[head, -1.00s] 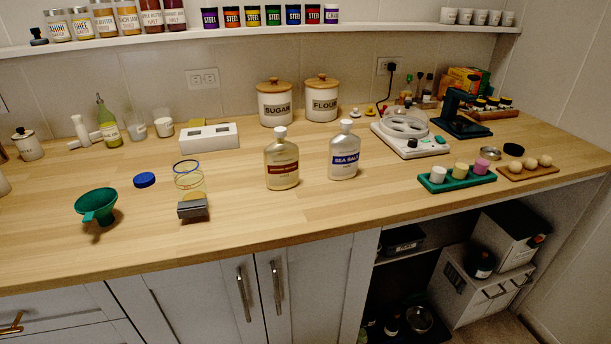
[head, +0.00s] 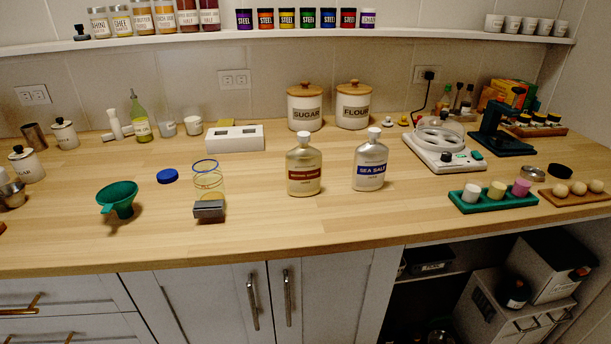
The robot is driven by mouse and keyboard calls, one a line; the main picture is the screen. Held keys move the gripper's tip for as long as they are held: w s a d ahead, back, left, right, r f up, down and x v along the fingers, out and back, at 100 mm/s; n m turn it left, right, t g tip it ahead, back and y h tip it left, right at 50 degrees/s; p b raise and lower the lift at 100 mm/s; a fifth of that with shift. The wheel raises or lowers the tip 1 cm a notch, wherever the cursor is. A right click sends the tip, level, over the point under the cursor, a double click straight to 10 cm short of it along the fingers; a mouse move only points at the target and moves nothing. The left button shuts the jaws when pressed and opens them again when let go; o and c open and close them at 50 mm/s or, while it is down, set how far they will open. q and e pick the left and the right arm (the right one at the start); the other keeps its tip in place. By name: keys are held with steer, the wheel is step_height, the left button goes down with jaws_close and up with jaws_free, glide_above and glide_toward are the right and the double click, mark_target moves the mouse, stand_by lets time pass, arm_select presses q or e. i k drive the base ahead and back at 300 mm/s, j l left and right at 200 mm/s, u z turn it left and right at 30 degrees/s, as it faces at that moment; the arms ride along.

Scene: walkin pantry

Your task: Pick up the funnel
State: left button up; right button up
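The green funnel (head: 118,198) is on the wooden counter at the left front in the head view. Its wide mouth faces up and its spout points down. A small tab sticks out from its rim on the left. Nothing touches it. Neither of my grippers shows in the head view, so I cannot see whether they are open or shut.
The wooden counter (head: 255,222) is clear around the funnel. Right of it are a blue lid (head: 168,176), a glass jar (head: 208,181) and a grey block (head: 209,209). Two labelled bottles stand mid-counter. Metal cups (head: 12,194) are at the far left.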

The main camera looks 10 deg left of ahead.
mark_target(120, 196)
steer(key=j+u, duration=0.15)
steer(key=u, duration=0.35)
steer(key=j+u, duration=0.2)
steer(key=u, duration=0.3)
steer(key=j, duration=0.25)
